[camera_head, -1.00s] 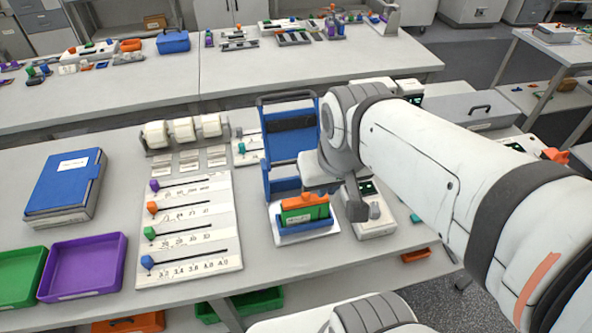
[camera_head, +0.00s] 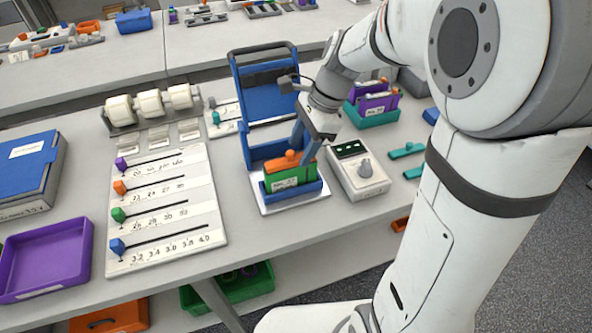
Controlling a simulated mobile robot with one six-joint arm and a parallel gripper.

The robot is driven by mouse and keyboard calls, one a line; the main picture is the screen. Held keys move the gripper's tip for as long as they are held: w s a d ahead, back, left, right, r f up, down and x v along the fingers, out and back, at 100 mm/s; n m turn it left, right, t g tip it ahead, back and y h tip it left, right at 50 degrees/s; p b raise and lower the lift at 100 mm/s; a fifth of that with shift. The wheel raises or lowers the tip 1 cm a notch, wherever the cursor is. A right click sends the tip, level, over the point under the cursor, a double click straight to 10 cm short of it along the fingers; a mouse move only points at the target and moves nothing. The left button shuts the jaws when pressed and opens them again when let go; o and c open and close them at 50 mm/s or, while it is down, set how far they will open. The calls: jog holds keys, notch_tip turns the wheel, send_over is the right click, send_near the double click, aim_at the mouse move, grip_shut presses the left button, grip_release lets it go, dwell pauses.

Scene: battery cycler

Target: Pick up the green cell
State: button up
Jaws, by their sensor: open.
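The green cell (camera_head: 292,178) stands in a small blue holder (camera_head: 296,194) on a white base near the middle of the bench. An orange part with a knob (camera_head: 284,163) shows just above and behind its green face. I cannot tell whether it is the cell's top or a second cell. My gripper (camera_head: 304,143) is open, with its fingers pointing down just above and behind the cell. The fingers partly cover that area, and I cannot tell whether they touch anything.
A blue upright frame (camera_head: 262,78) rises behind the holder. A grey device with a knob (camera_head: 358,177) stands close on the right. Purple cells in a teal holder (camera_head: 372,117) are farther right. A slider board (camera_head: 165,205) and a purple tray (camera_head: 45,258) lie left.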

aim_at(295, 157)
jog(key=x, duration=0.6)
jog(key=shift+s+a+f, duration=0.1)
jog(key=shift+s+a, duration=0.15)
jog(key=shift+s, duration=0.1)
grip_shut()
dwell(0.3)
